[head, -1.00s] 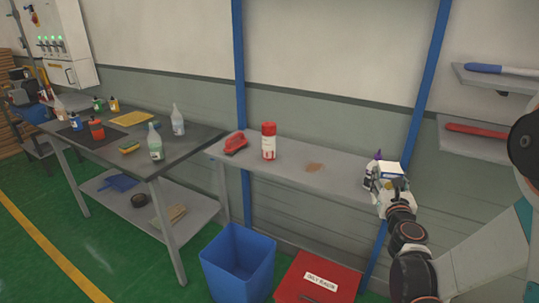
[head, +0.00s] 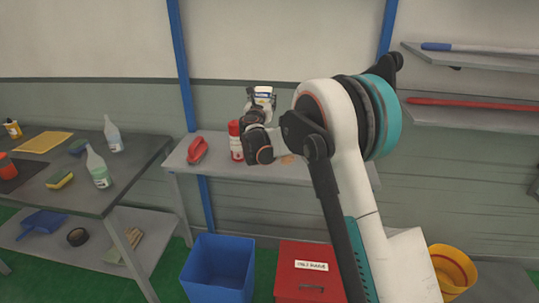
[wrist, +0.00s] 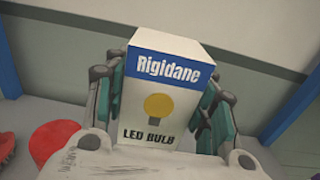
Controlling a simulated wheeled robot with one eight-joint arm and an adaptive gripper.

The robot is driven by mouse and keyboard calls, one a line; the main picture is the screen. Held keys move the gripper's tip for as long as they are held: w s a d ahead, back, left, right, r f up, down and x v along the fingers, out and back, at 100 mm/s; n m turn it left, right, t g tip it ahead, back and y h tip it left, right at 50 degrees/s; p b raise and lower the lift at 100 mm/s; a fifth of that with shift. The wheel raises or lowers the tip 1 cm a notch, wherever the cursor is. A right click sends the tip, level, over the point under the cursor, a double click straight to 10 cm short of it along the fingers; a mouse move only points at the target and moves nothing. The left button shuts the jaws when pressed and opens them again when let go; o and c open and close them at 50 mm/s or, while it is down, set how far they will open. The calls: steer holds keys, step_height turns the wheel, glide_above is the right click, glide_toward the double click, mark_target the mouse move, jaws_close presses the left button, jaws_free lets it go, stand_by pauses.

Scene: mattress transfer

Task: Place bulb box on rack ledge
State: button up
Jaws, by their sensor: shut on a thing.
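The bulb box (head: 263,92) is white with a blue band. In the wrist view the box (wrist: 160,100) stands upright and reads "Rigidane" and "LED BULB". My gripper (wrist: 160,112) is shut on it, with a finger on each side. In the head view my gripper (head: 261,101) holds the box above the back part of a grey ledge (head: 335,173), right of the red-and-white can. The exact gap to the ledge cannot be told.
The red-and-white can (head: 236,142) and a red-handled item (head: 197,149) stand on the ledge's left part. Wall shelves (head: 470,58) hold long tools at right. A blue bin (head: 217,268), red box (head: 308,272) and yellow bucket (head: 455,268) are in front. A workbench (head: 85,195) is at left.

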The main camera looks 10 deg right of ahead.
steer(key=shift+w+a+r, duration=0.25)
steer(key=shift+w+a, duration=0.05)
steer(key=shift+w, duration=0.1)
steer(key=shift+f, duration=0.35)
step_height(320, 180, down, 19)
steer(key=b, duration=0.5)
steer(key=shift+f, duration=0.15)
steer(key=o, duration=1)
